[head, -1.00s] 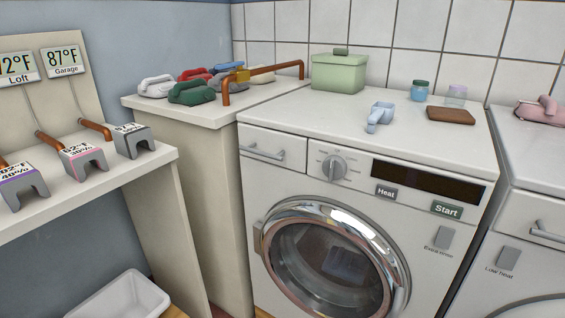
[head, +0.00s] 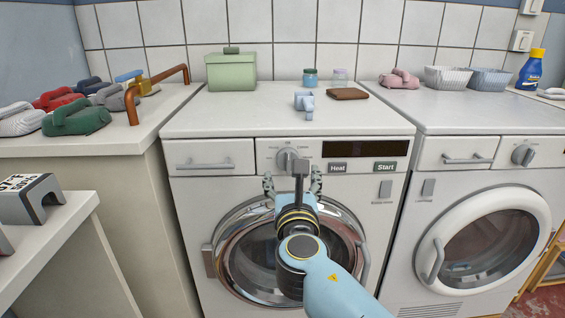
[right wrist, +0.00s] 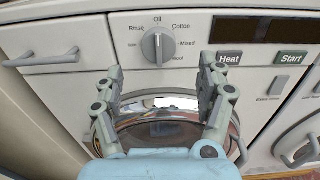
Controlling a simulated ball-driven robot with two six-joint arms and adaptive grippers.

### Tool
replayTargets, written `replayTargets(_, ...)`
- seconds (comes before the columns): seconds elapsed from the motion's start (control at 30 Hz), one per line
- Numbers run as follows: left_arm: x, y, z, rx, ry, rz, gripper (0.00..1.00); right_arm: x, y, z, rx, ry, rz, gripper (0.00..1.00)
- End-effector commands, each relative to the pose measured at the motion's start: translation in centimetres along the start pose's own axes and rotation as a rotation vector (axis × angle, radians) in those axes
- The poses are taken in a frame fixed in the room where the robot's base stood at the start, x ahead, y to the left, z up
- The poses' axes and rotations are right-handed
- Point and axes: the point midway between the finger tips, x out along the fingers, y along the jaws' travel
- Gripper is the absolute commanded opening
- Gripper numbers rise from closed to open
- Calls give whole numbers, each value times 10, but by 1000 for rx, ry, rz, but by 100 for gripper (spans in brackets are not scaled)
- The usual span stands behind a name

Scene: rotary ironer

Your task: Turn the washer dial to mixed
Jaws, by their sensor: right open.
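The washer dial (head: 287,160) is a round grey knob on the front panel of the left white washer (head: 230,118). In the right wrist view the dial (right wrist: 158,44) has labels around it: Rinse, Off, Cotton, Mixed and others too small to read. Its upright ridge appears to point up at Off. The Mixed label (right wrist: 187,43) is to the dial's right. My right gripper (head: 292,180) is open and empty in front of the panel, just below the dial. In the right wrist view its fingers (right wrist: 160,72) are spread, with the dial beyond them, apart. My left gripper is out of view.
A drawer handle (head: 206,164) is left of the dial; the Heat (head: 338,167) and Start (head: 385,167) buttons are to its right. The round chrome door (head: 235,225) is below. A green box (head: 231,72) and small items stand on top.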

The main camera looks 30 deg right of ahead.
Motion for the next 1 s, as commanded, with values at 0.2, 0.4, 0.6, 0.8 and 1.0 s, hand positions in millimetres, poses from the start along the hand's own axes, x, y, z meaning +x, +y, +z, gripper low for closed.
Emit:
replayTargets(0.2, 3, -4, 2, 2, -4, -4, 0, 46, 1, 0, 0, -2, 2, 73)
replayTargets(0.4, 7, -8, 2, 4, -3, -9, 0, 72, 0, -1, 0, 0, 1, 73)
replayTargets(0.6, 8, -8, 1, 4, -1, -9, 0, 79, 0, -1, 1, 2, 1, 73)
replayTargets(0.8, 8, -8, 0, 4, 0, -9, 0, 79, 0, -1, 2, 2, 1, 71)
replayTargets(1.0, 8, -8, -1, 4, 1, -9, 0, 78, 0, -1, 2, 2, 1, 45)
